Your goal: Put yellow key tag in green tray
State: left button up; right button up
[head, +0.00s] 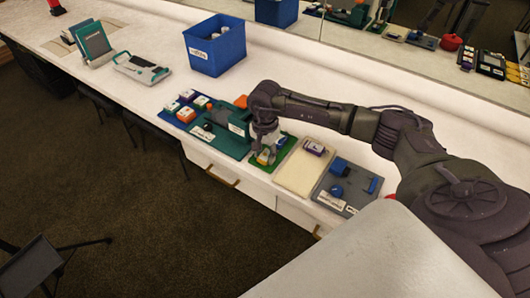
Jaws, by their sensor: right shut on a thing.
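My right gripper (265,153) points down and is shut on the small yellow key tag (264,159), which is partly hidden by the fingers. The gripper and the tag are over the green tray (287,149) on the white counter. Whether the tag touches the tray's floor I cannot tell from this angle. My left gripper is not in view.
Left of the green tray are a dark teal tray (239,149) and a blue tray with several tags. Right of it are a cream tray (293,179) and a grey tray (328,184). A blue bin (214,56) stands behind. A mirror lines the counter's back.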

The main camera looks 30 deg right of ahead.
dwell(0.3)
jog(key=o, duration=1.1)
jog(key=shift+c, duration=0.2)
jog(key=shift+r, duration=0.1)
notch_tip(320, 180, up, 12)
